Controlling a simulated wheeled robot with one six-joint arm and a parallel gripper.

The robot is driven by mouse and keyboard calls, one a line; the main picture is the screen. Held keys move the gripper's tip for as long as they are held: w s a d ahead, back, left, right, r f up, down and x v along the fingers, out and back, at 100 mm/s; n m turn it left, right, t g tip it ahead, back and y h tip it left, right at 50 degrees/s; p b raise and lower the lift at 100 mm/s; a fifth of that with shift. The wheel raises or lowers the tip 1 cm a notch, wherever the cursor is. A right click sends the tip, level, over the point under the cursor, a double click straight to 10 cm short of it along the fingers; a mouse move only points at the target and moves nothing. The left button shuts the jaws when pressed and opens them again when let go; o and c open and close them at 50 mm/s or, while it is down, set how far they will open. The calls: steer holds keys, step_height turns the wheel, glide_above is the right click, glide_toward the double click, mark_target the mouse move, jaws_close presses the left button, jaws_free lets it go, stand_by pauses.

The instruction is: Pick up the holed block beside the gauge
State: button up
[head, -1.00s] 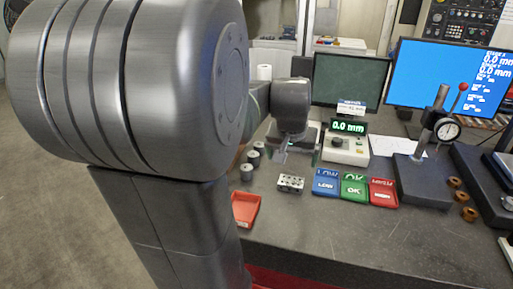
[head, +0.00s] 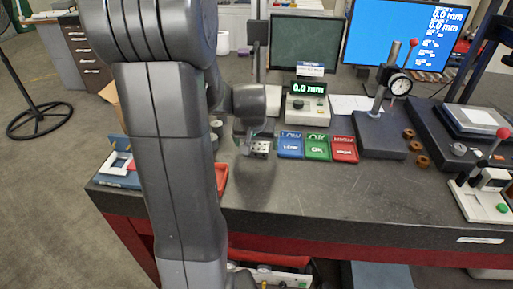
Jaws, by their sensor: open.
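The holed block (head: 262,149), a small light metal block with dark holes, lies on the dark bench left of the blue tray. My gripper (head: 247,147) is open, pointing down at the block's left end. My wrist covers part of the area behind it, and I cannot tell whether the fingers touch the block or straddle it. The gauge box (head: 306,110) with a green "0.0 mm" display stands behind and to the right of the block.
Blue (head: 290,146), green (head: 317,148) and red (head: 344,150) trays stand right of the block. A dial gauge stand (head: 380,135) is farther right. A red-orange tray (head: 221,177) is partly hidden by my arm. The bench front is clear.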

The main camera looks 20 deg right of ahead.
steer(key=shift+x, duration=0.9)
steer(key=shift+r, duration=0.1)
steer(key=c, duration=1.4)
